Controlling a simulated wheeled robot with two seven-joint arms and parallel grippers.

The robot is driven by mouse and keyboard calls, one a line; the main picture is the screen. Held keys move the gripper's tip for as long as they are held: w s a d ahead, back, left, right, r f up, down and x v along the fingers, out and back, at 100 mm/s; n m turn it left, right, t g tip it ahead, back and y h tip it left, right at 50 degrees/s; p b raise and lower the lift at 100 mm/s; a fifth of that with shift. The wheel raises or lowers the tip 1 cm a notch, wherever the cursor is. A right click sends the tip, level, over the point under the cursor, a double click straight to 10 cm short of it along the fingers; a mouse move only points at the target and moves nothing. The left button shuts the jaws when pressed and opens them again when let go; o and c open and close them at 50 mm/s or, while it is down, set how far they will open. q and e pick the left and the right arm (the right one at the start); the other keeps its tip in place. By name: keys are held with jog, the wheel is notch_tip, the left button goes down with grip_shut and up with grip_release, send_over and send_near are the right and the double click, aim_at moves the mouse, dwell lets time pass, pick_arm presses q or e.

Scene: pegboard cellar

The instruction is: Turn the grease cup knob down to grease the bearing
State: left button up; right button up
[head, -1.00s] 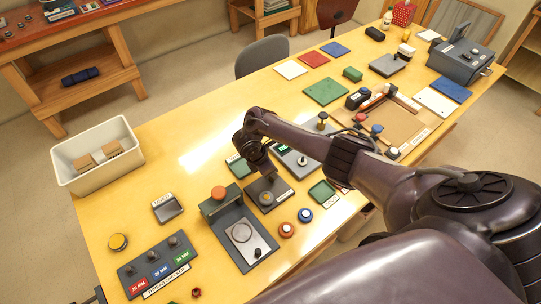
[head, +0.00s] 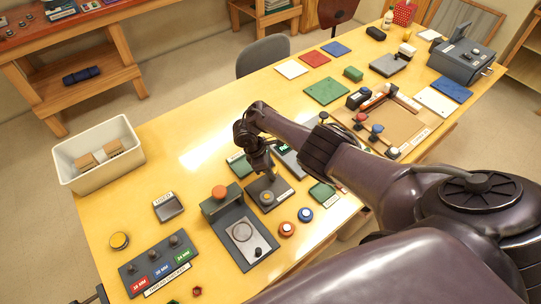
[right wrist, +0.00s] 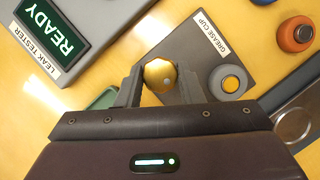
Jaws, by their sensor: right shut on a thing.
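The grease cup stands on a dark grey plate (head: 256,187) near the front middle of the table. The plate (right wrist: 190,46) carries a white GREASE CUP label in the right wrist view. The round brass knob (right wrist: 158,70) sits between the two fingers of my right gripper (right wrist: 160,84), which is shut on it. A grey round post with a yellow top (right wrist: 229,83) stands on the same plate, right of the fingers and apart from them. In the head view my right gripper (head: 270,176) reaches down over the plate's far part and hides the knob. My left gripper is not in view.
The leak tester (right wrist: 72,22) reading READY lies left of the grease cup in the wrist view. A dark press-like fixture with an orange knob (head: 219,192) stands close by in the head view. Orange (head: 287,229) and blue (head: 305,214) round buttons sit in front.

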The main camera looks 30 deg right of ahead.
jog(key=shift+w+r, duration=0.1)
jog(key=o, duration=1)
jog(key=v, duration=0.7)
jog(key=shift+r, duration=0.35)
